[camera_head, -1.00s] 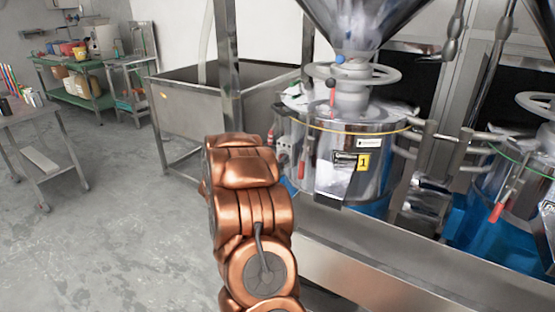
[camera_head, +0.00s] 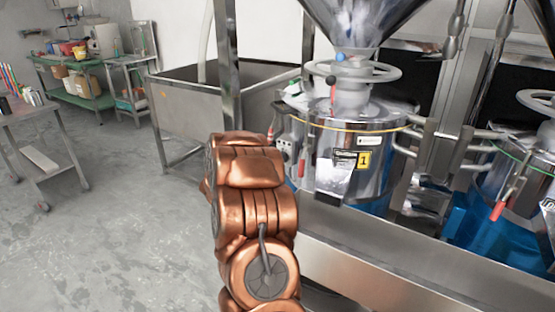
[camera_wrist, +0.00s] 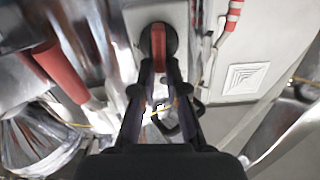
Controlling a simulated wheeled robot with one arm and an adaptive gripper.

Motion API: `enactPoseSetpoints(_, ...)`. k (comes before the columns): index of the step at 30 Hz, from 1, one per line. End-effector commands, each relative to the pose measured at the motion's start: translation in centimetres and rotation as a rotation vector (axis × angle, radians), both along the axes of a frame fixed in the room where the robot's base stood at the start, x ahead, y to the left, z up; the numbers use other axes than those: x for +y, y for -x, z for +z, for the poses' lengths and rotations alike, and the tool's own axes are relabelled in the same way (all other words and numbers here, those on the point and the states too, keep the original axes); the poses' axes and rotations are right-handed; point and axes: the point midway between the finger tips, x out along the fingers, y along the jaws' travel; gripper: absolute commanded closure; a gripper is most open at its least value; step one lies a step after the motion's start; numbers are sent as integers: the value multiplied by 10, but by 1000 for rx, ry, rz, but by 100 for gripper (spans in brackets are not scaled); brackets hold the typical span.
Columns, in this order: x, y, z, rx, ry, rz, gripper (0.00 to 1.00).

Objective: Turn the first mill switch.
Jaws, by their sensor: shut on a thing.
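The first mill (camera_head: 330,180) is a shiny steel drum with a yellow "1" label, right of my copper arm in the head view. A grey switch box (camera_head: 284,147) is on its left side, partly behind my arm. In the wrist view, the red switch handle (camera_wrist: 159,42) sits on a dark round base on a light panel. My gripper (camera_wrist: 160,64) is shut on the red switch handle, its two dark fingers on either side of it. In the head view my arm hides the gripper and the switch.
A red lever handle (camera_wrist: 60,72) lies left of my fingers, and a red-and-white striped part (camera_wrist: 233,15) is at upper right. A second mill (camera_head: 520,185) stands at right.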

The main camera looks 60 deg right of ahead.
Motion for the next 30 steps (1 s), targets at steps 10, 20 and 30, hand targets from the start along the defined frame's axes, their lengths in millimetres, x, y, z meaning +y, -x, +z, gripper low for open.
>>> enactPoseSetpoints(10, 0, 6, -6, -277, -9, -1, 100)
enactPoseSetpoints(20, 0, 12, -10, -591, -25, 0, 100)
enactPoseSetpoints(30, -1, 17, -16, -915, -39, -1, 100)
